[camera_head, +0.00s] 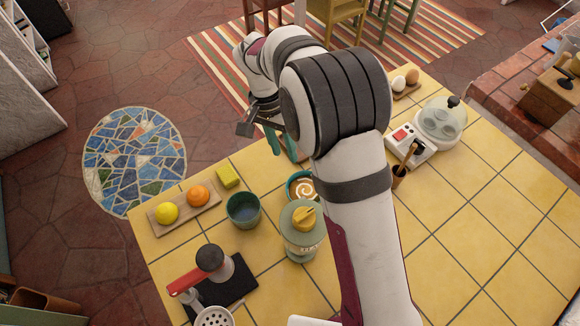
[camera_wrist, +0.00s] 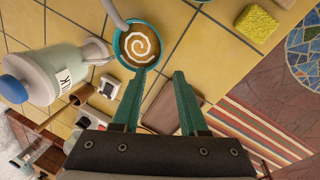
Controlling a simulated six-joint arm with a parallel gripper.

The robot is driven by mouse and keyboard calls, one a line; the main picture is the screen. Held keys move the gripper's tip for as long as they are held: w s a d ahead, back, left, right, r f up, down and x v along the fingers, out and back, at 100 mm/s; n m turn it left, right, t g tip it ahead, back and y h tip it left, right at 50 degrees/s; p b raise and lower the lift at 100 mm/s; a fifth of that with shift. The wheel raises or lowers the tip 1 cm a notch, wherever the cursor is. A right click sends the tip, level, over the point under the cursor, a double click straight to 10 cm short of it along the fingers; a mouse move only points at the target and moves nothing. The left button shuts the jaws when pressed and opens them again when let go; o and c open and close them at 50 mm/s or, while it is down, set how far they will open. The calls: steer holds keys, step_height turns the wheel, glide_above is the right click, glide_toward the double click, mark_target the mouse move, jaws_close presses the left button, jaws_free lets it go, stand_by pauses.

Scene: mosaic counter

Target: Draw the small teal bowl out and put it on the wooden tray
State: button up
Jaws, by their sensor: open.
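The small teal bowl (camera_head: 299,186) holds brown liquid with a cream swirl. In the head view it stands behind a lidded jug, partly hidden by the jug and my arm. In the wrist view the small teal bowl (camera_wrist: 138,62) lies just beyond my left finger. An empty brown wooden tray (camera_wrist: 172,108) shows between my fingers in the wrist view; my arm mostly hides it in the head view. My gripper (camera_head: 285,148) is open and empty, beyond the bowl in the head view. Both fingers of my gripper (camera_wrist: 158,73) show in the wrist view.
The jug (camera_head: 303,232) stands close against the bowl's near side. A larger teal pot (camera_head: 243,210) and a yellow sponge (camera_head: 228,177) are to the left. A wooden board (camera_head: 180,225) carries a lemon and an orange. An egg cooker (camera_head: 437,122) stands at the right.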

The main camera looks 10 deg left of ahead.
mark_target(292, 177)
steer(key=x, duration=1)
steer(key=shift+d+f, duration=0.1)
steer(key=shift+f, duration=0.2)
jaws_close()
stand_by(0.9)
